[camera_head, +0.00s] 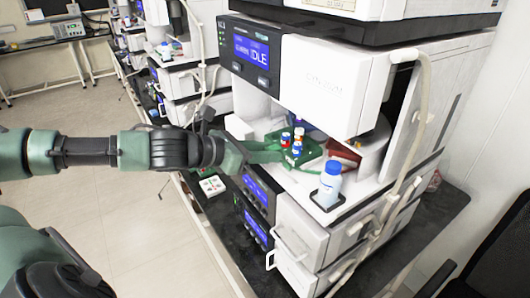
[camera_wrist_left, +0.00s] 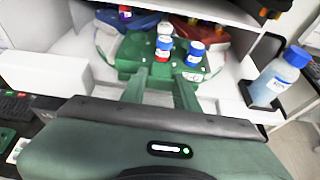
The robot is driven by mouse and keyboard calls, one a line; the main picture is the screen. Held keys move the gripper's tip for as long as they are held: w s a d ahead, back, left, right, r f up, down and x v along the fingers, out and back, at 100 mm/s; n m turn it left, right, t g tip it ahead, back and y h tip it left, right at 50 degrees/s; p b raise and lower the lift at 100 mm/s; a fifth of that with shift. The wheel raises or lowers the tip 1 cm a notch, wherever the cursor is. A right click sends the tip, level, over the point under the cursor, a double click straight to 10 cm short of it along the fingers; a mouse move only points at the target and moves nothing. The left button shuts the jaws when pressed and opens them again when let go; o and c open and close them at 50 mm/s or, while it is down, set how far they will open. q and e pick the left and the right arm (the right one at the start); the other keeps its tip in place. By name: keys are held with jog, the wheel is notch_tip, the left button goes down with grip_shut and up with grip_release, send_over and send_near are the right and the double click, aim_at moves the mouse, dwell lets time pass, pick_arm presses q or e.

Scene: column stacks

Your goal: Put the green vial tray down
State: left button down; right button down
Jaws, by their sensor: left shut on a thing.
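The green vial tray (camera_head: 313,153) is inside the open bay of the white column-stack instrument and holds several small vials with red, white and blue colours. It also shows in the left wrist view (camera_wrist_left: 126,58), just beyond my fingers. My left gripper (camera_head: 268,152) reaches in from the left and is shut on the tray's near side; its two fingers show in the left wrist view (camera_wrist_left: 160,88). The underside of the tray is hidden, so I cannot tell whether it touches the surface below. My right gripper is not in view.
A blue-capped bottle (camera_head: 329,182) stands in a black holder on the front ledge, right of the tray. A red tray (camera_head: 343,154) lies beyond the green one. The instrument's white upper housing (camera_head: 322,85) overhangs the bay. Tubing (camera_head: 411,140) hangs at the right.

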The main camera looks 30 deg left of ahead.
pick_arm(q)
jog(key=c, duration=1.2)
grip_release()
jog(key=shift+o, duration=0.7)
jog(key=b+v, duration=0.5)
jog(key=v, duration=0.7)
